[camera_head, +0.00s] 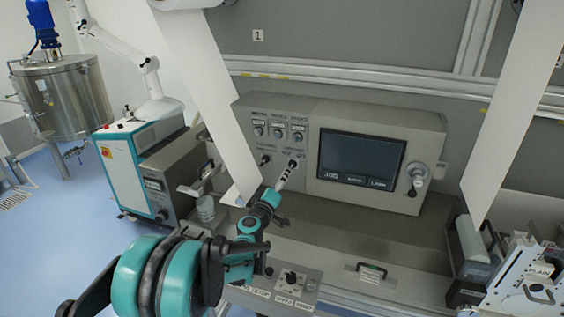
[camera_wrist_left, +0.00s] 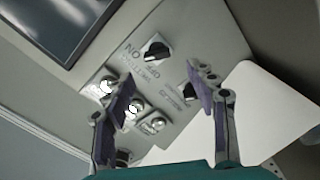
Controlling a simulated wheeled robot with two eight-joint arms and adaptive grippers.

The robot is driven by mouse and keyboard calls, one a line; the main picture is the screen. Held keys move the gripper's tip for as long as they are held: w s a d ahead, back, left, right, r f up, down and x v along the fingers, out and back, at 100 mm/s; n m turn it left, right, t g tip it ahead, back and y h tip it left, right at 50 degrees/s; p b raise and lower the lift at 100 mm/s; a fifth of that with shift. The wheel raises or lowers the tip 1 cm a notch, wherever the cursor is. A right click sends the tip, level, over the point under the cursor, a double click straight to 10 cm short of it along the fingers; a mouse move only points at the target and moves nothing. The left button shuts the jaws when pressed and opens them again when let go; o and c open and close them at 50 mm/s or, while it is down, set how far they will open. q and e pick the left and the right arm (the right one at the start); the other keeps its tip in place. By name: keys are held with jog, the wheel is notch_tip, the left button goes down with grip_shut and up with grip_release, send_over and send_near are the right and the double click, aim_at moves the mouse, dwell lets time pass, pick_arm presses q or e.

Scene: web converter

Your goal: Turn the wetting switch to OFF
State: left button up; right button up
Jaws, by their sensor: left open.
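The grey control panel (camera_head: 283,140) carries an upper row of labelled switches and two dark rotary knobs below. The right lower knob (camera_head: 293,164) is just beyond my left gripper (camera_head: 284,178); the left lower knob (camera_head: 265,160) is left of it. The wrist view is turned over: one dark knob (camera_wrist_left: 156,50) sits beside ON/OFF-like lettering, ahead of my gripper (camera_wrist_left: 162,80). The other dark knob (camera_wrist_left: 190,94) is close to the right finger. My fingers are apart with nothing between them.
A screen housing (camera_head: 375,160) with a handle stands right of the switches. A hanging white sheet (camera_head: 210,90) is close to the left of my gripper. A lower panel with a knob (camera_head: 291,278) is below. A grey ledge (camera_head: 400,245) runs along the machine.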

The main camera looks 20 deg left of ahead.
aim_at(291, 166)
pick_arm(q)
jog(key=w+b, duration=0.1)
jog(key=w, duration=0.6)
jog(key=shift+d, duration=0.3)
jog(key=c, duration=1.2)
